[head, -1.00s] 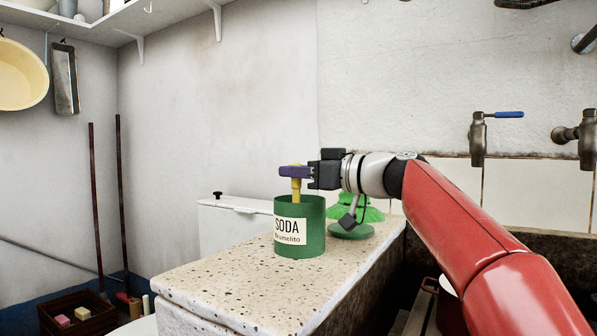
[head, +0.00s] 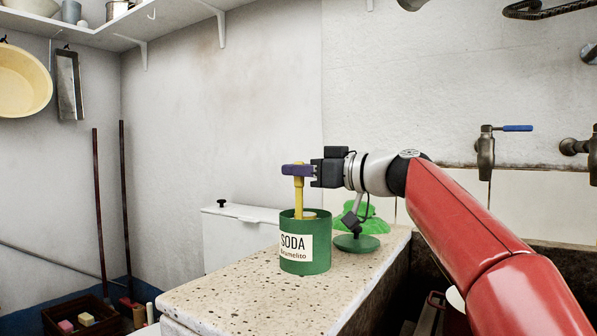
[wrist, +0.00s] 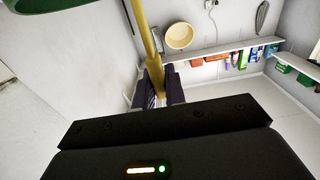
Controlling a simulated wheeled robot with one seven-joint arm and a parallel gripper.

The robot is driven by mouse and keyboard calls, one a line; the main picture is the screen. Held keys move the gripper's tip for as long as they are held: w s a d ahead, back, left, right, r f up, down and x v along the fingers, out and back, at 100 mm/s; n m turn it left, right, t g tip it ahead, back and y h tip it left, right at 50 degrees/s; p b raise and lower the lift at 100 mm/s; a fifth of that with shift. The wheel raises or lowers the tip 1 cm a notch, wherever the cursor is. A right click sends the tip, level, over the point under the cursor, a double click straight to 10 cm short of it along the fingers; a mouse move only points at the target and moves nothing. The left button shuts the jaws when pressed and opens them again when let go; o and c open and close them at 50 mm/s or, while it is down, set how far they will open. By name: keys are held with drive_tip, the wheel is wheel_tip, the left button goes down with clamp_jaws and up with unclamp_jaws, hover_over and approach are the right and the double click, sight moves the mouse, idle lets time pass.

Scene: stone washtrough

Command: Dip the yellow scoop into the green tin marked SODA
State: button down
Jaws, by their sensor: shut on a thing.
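The yellow scoop (head: 299,200) hangs upright from my gripper (head: 297,170), with its long handle running down into the mouth of the green tin. My gripper's purple fingers are shut on the top of the handle, above the tin. The green tin marked SODA (head: 314,262) stands upright and open on the speckled stone ledge. The tin's front wall hides the scoop's lower end, so its depth cannot be told. In the wrist view the scoop's handle (wrist: 146,30) runs up from between the fingers, and the tin's green rim (wrist: 30,6) shows at upper left.
A green disc (head: 357,243) and a bright green thing (head: 372,218) are right of the tin, below my arm. The speckled ledge (head: 225,290) is clear in front and left. A dark trough lies right. Taps (head: 486,150) are on the back wall.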

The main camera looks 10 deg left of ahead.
drive_tip(key=shift+s+d+r+p, duration=0.1)
drive_tip(key=shift+d+r+p, duration=0.05)
drive_tip(key=shift+r+p, duration=1.05)
drive_tip(key=shift+s+d+r+p, duration=0.15)
drive_tip(key=shift+r+p, duration=0.8)
drive_tip(key=shift+r, duration=0.5)
drive_tip(key=shift+s+d+r+p, duration=0.1)
drive_tip(key=shift+r+p, duration=0.95)
drive_tip(key=shift+r, duration=0.25)
drive_tip(key=shift+w+a, duration=0.1)
